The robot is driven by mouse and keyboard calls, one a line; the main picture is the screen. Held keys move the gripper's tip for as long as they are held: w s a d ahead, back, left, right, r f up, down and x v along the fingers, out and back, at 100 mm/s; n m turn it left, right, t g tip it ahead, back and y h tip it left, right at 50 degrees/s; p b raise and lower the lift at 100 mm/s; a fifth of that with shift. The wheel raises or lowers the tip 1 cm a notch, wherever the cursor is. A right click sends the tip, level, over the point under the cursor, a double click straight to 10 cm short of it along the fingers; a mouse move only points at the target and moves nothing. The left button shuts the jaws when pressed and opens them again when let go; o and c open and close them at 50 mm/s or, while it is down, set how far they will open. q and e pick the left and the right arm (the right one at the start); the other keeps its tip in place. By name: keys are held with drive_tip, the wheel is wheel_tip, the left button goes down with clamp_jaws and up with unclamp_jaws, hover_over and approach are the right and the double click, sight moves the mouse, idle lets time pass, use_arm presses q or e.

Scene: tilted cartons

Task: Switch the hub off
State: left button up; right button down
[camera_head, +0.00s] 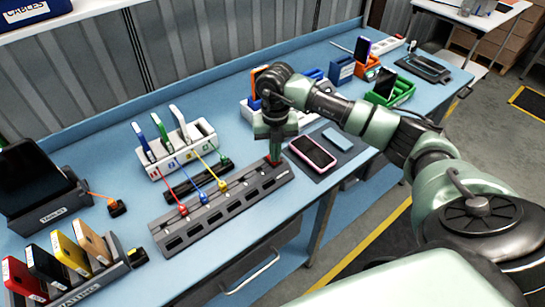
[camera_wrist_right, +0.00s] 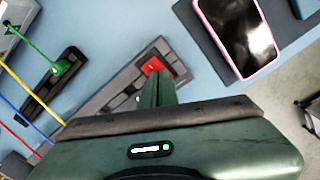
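The hub (camera_head: 222,213) is a long dark grey bar with a row of slots, lying at a slant on the blue table. Red, blue and yellow cable plugs stand at its far-left part. A red switch (camera_wrist_right: 152,65) is at its far right end; only part of it shows past my fingers. My right gripper (camera_wrist_right: 156,76) points down over that end with its two fingers together and nothing visible between them. The fingertips look close to the switch, but I cannot tell if they touch it. The right gripper (camera_head: 275,156) partly hides that end. My left gripper is not in view.
A white rack (camera_head: 176,148) with upright devices stands behind the hub. A black bar (camera_head: 198,178) holding a green cable's plug lies between them. A pink-framed phone (camera_head: 313,152) lies on a dark mat right of the gripper. A phone rack (camera_head: 88,283) stands at the front left.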

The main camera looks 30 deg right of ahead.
drive_tip(key=shift+w+r+p, duration=0.1)
drive_tip(key=shift+r+p, duration=0.55)
drive_tip(key=shift+r, duration=0.2)
drive_tip(key=shift+r+p, duration=1.5)
drive_tip(key=shift+r, duration=1)
